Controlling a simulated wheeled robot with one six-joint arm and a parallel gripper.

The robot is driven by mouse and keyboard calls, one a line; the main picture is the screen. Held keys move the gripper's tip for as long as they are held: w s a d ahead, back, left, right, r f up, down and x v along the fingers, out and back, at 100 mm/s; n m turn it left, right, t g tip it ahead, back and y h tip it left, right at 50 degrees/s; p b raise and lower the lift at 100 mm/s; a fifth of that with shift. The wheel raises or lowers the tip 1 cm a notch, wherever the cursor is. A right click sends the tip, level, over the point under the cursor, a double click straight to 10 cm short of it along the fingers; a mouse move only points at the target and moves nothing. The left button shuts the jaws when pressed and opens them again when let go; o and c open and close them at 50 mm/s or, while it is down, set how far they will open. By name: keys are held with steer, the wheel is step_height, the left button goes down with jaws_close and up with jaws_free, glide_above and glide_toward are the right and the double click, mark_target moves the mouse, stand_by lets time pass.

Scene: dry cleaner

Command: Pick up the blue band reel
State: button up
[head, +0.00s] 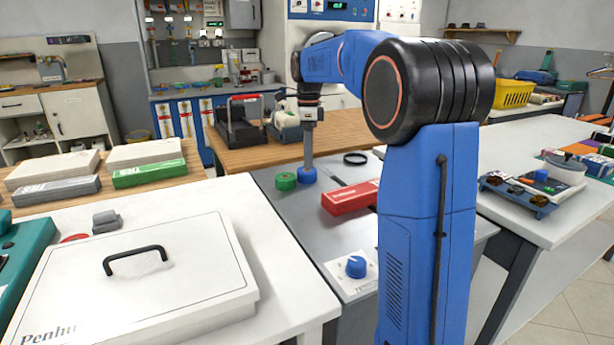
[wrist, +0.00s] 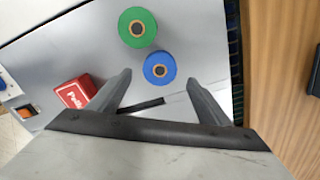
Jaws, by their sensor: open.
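The blue band reel (head: 307,175) stands on the grey table surface, beside a green reel (head: 286,181). In the wrist view the blue reel (wrist: 160,68) is a round disc with a dark centre, just beyond the fingertips and roughly midway between them. The green reel (wrist: 137,27) is above it and close to it. My gripper (wrist: 158,82) is open and empty, with its two fingers spread. In the head view my gripper (head: 308,160) points down at the blue reel; whether it touches the reel I cannot tell.
A red box (head: 351,196) lies right of the reels, and a black ring (head: 355,158) lies behind it. A blue knob (head: 356,266) is at the table's front. A large white case (head: 190,275) sits on the left counter. A wooden counter (head: 235,150) is behind.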

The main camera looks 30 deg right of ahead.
mark_target(307, 175)
steer(key=shift+a+f, duration=0.15)
steer(key=shift+f, duration=2.15)
steer(key=shift+c, duration=0.7)
steer(key=c, duration=1)
